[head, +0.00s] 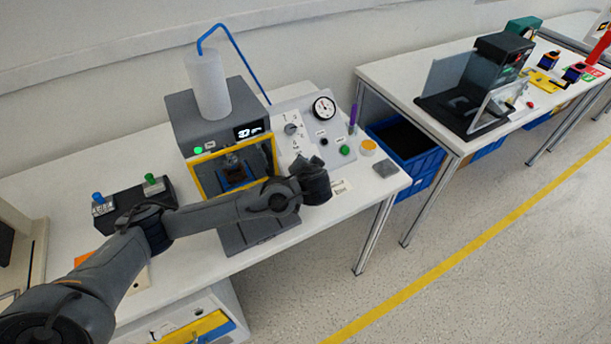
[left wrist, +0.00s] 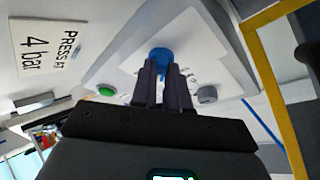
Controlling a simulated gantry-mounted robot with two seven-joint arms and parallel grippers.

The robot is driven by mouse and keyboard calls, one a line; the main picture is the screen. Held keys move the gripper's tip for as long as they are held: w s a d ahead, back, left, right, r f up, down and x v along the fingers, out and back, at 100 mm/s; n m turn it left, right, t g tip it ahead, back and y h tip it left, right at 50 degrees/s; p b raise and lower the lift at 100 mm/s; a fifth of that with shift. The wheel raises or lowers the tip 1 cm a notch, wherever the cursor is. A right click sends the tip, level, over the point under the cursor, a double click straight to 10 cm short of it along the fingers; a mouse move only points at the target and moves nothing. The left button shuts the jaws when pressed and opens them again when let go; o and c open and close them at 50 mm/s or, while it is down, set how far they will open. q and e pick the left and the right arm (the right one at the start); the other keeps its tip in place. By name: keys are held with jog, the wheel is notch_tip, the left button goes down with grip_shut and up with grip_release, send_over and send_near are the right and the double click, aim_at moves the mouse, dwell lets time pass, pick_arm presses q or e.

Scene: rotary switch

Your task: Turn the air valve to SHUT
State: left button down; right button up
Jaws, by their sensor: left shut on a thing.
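A blue knob (left wrist: 160,57), which looks like the air valve, sits on a pale control panel (left wrist: 120,57). In the left wrist view, the two dark fingers of my left gripper (left wrist: 162,70) are closed on the knob. The fingertips cover part of it, and I cannot read its SHUT mark or its setting. In the head view, my left gripper (head: 314,178) is at the front of the panel (head: 289,110) and hides the knob. My right gripper is in neither view.
The panel carries a round gauge (head: 323,107), a green button (head: 345,150) and a grey knob (head: 291,129). The yellow-framed press (head: 197,130) stands just left of the panel. A grey block (head: 385,168) lies near the table's right edge.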

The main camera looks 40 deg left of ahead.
pick_arm(q)
jog(key=n+b, duration=0.2)
jog(key=n+y+b, duration=0.1)
jog(key=n+b, duration=0.1)
jog(key=n+g+y+b, duration=0.1)
jog(key=n+b, duration=0.1)
jog(key=shift+w+d+f+b, duration=0.2)
jog(key=shift+f+b, duration=0.1)
jog(key=shift+f, duration=0.05)
jog(key=shift+n+b, duration=0.3)
jog(key=shift+n, duration=0.3)
jog(key=n, duration=0.1)
jog(key=n+g+y, duration=0.1)
jog(key=shift+w+d+r+n+b, duration=0.1)
jog(key=shift+r+n+b, duration=0.05)
jog(key=shift+n+b, duration=0.25)
jog(key=shift+n+g+y, duration=0.4)
jog(key=shift+n+g, duration=0.1)
jog(key=shift+n, duration=0.7)
jog(key=c, duration=1.1)
grip_release()
jog(key=shift+r, duration=0.15)
